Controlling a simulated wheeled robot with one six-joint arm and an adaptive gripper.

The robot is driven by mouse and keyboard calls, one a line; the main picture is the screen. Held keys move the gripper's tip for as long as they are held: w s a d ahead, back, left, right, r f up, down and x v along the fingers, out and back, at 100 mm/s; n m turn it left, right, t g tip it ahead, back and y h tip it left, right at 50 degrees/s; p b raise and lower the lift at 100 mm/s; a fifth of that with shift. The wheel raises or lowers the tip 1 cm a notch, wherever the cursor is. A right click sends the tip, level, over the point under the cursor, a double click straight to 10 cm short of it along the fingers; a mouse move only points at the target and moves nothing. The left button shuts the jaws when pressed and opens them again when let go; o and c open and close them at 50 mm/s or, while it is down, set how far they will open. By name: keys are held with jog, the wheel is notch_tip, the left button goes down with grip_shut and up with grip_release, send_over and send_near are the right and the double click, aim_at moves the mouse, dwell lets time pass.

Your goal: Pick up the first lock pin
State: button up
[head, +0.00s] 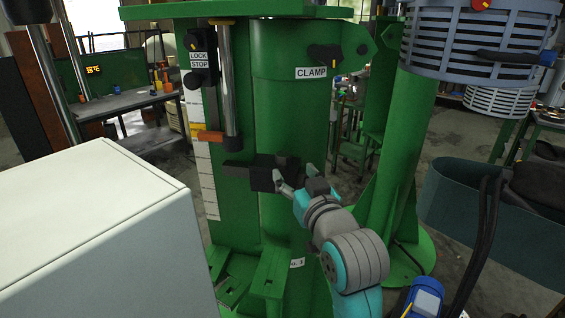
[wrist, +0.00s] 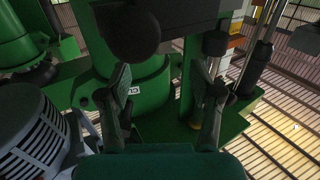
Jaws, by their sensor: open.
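My gripper (head: 293,178) is open in front of the green machine column, beside a dark block (head: 262,176) mounted on it. In the wrist view my gripper (wrist: 166,90) has its two fingers wide apart, with nothing held between them. I cannot tell for sure which of these is the first lock pin. Contact between the fingers and these parts is not clear.
The green machine (head: 290,110) carries LOCK STOP (head: 198,59) and CLAMP (head: 311,73) labels. A vertical metal rod (head: 228,80) and a white scale stand left of the block. A white cabinet (head: 90,235) fills the lower left.

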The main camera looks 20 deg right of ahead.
aim_at(286, 161)
jog(key=shift+w, duration=3.85)
grip_shut()
